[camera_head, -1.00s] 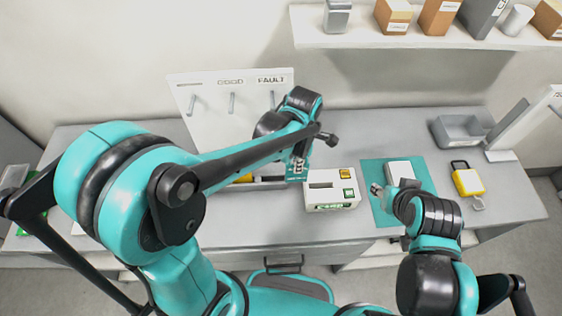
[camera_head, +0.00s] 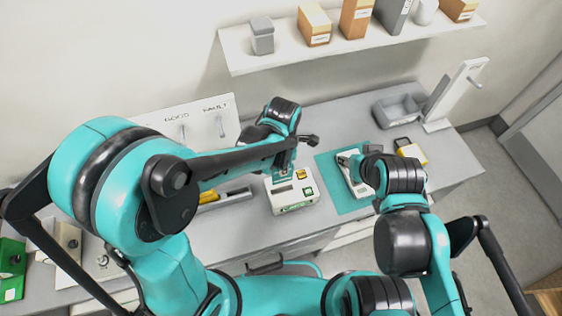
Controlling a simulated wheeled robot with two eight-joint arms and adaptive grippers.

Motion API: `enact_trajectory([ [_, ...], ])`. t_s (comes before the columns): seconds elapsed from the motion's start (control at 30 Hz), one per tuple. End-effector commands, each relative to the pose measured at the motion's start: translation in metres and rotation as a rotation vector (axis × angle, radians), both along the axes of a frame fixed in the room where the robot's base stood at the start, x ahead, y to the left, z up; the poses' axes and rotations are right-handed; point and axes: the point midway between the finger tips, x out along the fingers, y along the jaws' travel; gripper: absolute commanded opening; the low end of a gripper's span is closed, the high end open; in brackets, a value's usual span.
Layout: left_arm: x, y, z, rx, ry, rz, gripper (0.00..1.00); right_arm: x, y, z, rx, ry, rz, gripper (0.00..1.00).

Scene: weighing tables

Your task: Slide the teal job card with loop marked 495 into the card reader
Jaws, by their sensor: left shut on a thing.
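The card reader (camera_head: 296,205) is a white box with a yellow and a green button, standing on the table just left of a teal mat. My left gripper (camera_head: 287,152) is above the back left of the reader, largely hidden by its own wrist and forearm. It is shut on the teal job card (camera_head: 284,163), of which a small part shows just below it, close to the reader's top. I cannot tell whether the card touches the reader or sits in a slot. Its number is not readable. My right gripper (camera_head: 346,160) is over the mat; its jaws are not clear.
The teal mat (camera_head: 327,166) bears a white device (camera_head: 345,183). A yellow and black item (camera_head: 411,151) and a grey bin (camera_head: 399,109) are to the right. A hook board (camera_head: 199,118) stands behind my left arm. A shelf (camera_head: 250,61) with boxes hangs above.

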Motion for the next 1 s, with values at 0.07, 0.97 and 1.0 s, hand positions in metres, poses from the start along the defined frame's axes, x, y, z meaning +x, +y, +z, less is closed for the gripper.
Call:
enact_trajectory([
  [0.07,0.0,0.0,-0.006,0.0,0.0,0.0,0.0,0.0,0.0,-0.005,0.0,0.0,0.0,0.4],
  [0.97,0.0,0.0,-0.056,0.0,0.0,0.0,0.0,0.0,0.0,-0.041,0.0,0.0,0.0,0.4],
  [1.0,0.0,0.0,-0.056,0.0,0.0,0.0,0.0,0.0,0.0,-0.041,0.0,0.0,0.0,0.4],
])
